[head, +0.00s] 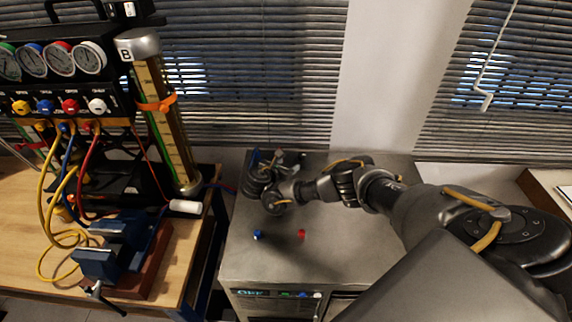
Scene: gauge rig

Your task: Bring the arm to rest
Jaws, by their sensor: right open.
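My right arm comes in from the right and reaches across the grey metal cabinet (330,255). My right gripper (262,175) is at the arm's far end, above the back left part of the cabinet top. It is open, small and dark in this view, and I see nothing held in it. My left gripper is not in view.
A blue knob (258,235) and a red knob (301,234) sit on the cabinet top. Left, a wooden bench (190,235) carries a blue vise (110,250), a gauge panel (55,62) with coloured hoses, and a tall cylinder (160,110) marked B. Window blinds (260,70) stand behind.

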